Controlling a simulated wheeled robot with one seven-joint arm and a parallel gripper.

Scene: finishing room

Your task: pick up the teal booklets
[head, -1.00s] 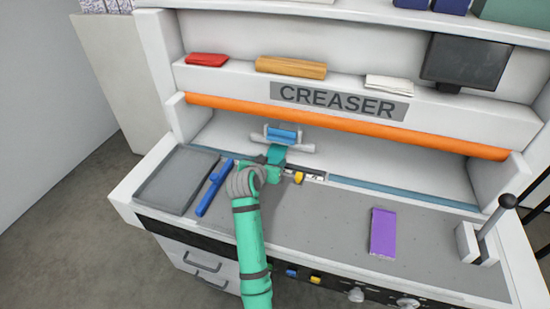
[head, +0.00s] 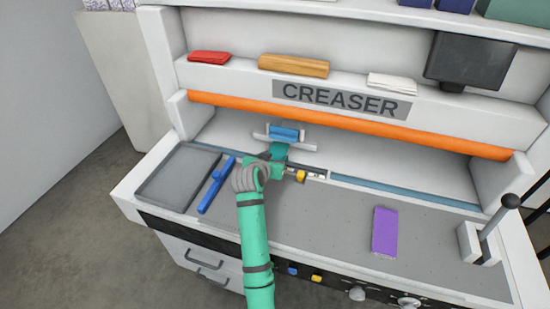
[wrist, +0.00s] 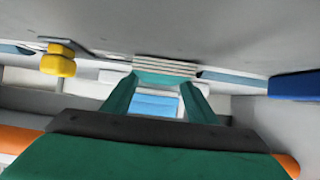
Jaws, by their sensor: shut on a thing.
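The teal booklets (wrist: 165,67) show in the wrist view as a small stack with pale page edges and a teal cover. They sit between the two teal fingertips of my gripper (wrist: 163,80), which is shut on them. In the wrist view, which is upside down, the stack is close to the grey bed; I cannot tell whether it touches. In the head view my gripper (head: 279,150) is over the back of the creaser bed, and the booklets cannot be told apart from the teal hand there.
A blue and white part (head: 284,133) is just beyond my gripper. A yellow knob (head: 300,176) is close on the right, a blue bar (head: 216,185) and grey tray (head: 178,178) on the left. A purple booklet (head: 384,231) and a lever (head: 490,230) are farther right. An orange bar (head: 340,124) spans above.

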